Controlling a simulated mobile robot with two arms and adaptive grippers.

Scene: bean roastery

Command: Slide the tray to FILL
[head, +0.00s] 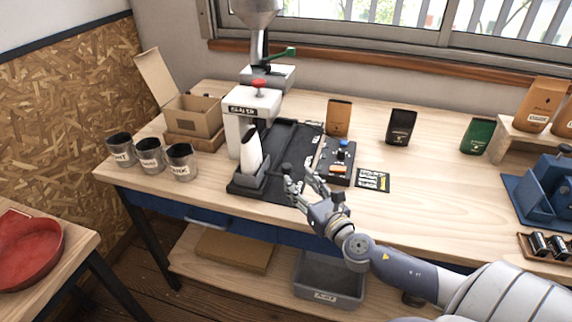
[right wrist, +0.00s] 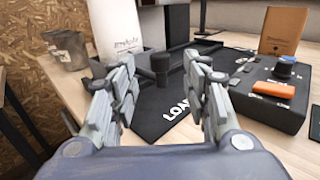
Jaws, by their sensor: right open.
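A dark grey tray (head: 245,184) sits at the front left end of the black track (head: 292,150), below the sealer (head: 240,107). A white bag (head: 251,150) stands in it; the bag also shows in the right wrist view (right wrist: 114,30). My right gripper (head: 299,175) is open, just right of the tray over the black mat. I cannot read a FILL mark. My left gripper is out of view.
The hopper (head: 257,12) with a green lever stands behind the sealer. Several labelled tins (head: 181,162) and an open carton (head: 196,118) stand left. Coffee bags (head: 400,127) stand behind.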

